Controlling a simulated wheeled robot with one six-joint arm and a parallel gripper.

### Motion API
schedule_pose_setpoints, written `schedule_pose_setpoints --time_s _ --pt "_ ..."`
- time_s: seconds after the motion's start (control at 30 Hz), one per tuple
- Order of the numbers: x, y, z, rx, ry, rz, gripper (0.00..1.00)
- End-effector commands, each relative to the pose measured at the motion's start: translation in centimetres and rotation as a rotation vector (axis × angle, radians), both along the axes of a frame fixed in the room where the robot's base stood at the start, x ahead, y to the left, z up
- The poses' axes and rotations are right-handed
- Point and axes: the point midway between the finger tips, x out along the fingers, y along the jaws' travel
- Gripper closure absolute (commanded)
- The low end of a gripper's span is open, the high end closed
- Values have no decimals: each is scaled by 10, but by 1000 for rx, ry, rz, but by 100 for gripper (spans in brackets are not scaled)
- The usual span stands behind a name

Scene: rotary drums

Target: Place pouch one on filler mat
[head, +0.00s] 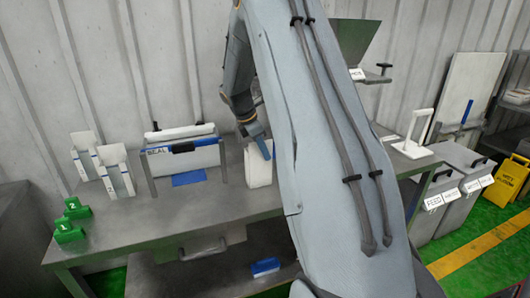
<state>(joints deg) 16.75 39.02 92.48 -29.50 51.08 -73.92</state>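My gripper (262,148), with blue fingers, points down at the top edge of a white pouch-like item (259,170) near the middle of the bench. I see the fingers nearly edge-on, so I cannot tell whether they are shut on it, or whether it rests on the bench. Two white upright pouch-like pieces with blue marks (87,157) (117,173) stand at the bench's left. Green blocks numbered 1 (69,232) and 2 (76,208) sit in front of them. No label on the item shows which pouch it is. I cannot make out a filler mat; my arm hides much of the bench.
A sealing unit marked SEAL (190,155) stands behind a small blue mat (189,178) on the bench (160,212). A grey hopper (355,38) is behind my arm. A white stand (414,140) and labelled grey bins (445,197) are at right.

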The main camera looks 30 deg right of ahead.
Motion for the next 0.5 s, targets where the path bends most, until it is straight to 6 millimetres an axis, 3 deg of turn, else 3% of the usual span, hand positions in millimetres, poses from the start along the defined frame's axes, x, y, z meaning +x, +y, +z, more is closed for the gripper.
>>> schedule_pose_setpoints --time_s 0.17,0.2,0.3,0.5 --pt "0 0 -3 0 0 0 100" --pt "0 0 -3 0 0 0 91" --pt "0 0 -3 0 0 0 79" --pt "0 0 -2 0 0 0 79"
